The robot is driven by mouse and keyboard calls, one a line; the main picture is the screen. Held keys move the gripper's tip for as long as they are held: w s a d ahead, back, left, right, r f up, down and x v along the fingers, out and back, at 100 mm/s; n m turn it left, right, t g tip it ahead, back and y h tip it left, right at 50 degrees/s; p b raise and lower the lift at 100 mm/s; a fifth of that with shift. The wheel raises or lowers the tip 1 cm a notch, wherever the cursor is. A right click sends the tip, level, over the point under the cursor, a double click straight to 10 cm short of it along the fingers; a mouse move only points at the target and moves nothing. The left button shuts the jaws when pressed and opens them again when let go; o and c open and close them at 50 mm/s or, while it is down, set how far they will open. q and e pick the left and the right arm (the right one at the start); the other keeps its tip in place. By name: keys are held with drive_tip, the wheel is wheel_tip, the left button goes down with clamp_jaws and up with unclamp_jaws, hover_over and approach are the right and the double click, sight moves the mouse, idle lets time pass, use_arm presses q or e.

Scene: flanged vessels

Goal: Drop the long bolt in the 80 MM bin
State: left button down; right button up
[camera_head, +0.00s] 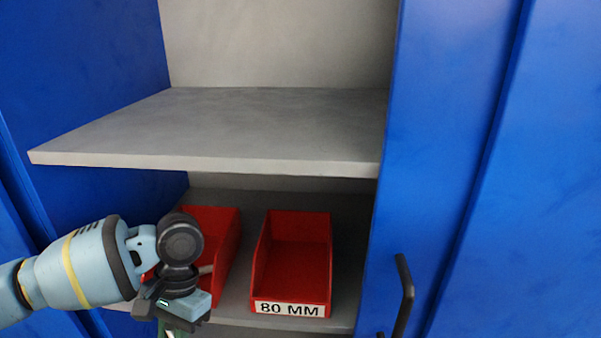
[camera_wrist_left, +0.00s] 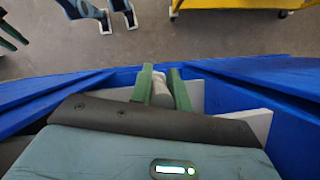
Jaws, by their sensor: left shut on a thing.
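My left gripper (camera_head: 174,332) is at the lower left of the head view, in front of the lower shelf, its green fingers partly cut off by the frame's bottom edge. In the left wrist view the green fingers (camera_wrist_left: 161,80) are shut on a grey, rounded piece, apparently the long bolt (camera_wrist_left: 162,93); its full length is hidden. The red 80 MM bin (camera_head: 290,285) stands on the lower shelf, right of my gripper, with its label facing front. Its visible inside looks empty. My right gripper is not in view.
A grey upper shelf (camera_head: 230,130) overhangs the bins. Blue cabinet walls flank them, with a black handle (camera_head: 404,290) at right.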

use_arm(q)
drive_tip(key=n, duration=0.1)
drive_tip(key=n+h, duration=0.1)
drive_tip(key=n, duration=0.1)
drive_tip(key=w+n, duration=0.1)
drive_tip(key=shift+r+h, duration=0.35)
drive_tip(key=shift+h, duration=0.05)
drive_tip(key=shift+s, duration=0.15)
idle(0.5)
